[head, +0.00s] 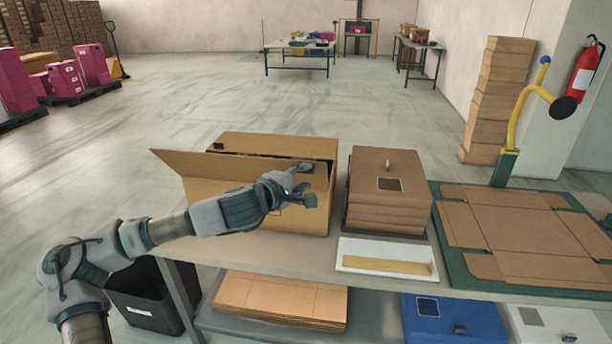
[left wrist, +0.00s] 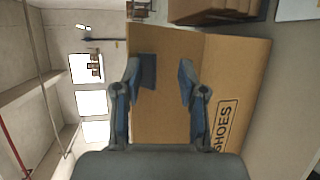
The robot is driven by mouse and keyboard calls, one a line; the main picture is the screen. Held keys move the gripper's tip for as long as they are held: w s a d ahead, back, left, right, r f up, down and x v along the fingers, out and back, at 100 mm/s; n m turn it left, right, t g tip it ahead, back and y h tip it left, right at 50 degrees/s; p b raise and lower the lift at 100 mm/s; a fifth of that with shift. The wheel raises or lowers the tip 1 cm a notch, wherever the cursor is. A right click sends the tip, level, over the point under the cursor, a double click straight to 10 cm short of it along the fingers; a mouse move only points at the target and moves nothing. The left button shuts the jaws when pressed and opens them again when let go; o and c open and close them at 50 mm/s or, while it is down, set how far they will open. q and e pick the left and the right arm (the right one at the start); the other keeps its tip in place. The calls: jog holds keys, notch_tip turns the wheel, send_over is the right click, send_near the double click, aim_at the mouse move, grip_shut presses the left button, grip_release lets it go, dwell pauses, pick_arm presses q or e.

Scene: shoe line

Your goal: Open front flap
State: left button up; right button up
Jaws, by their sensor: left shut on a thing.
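An open brown shoe carton (head: 262,216) stands on the table in the head view, and the word SHOES shows on its cardboard in the left wrist view (left wrist: 222,125). A long front flap (head: 215,172) stands tilted up along its near side, its left end sticking out past the carton. My left gripper (head: 300,187) is at the right part of this flap and shut on it. In the left wrist view, a dark square patch (left wrist: 148,70) lies on the cardboard beside one finger of my left gripper (left wrist: 160,88). The carton's inside is mostly hidden. My right gripper is not in view.
A stack of brown boxes (head: 388,212) stands close right of the carton. A white tray (head: 350,247) lies in front of that stack. A flat carton blank (head: 520,232) lies on a green mat at the right. A black bin (head: 148,308) stands below left.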

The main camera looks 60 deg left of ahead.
pick_arm(q)
jog(key=v, duration=1.1)
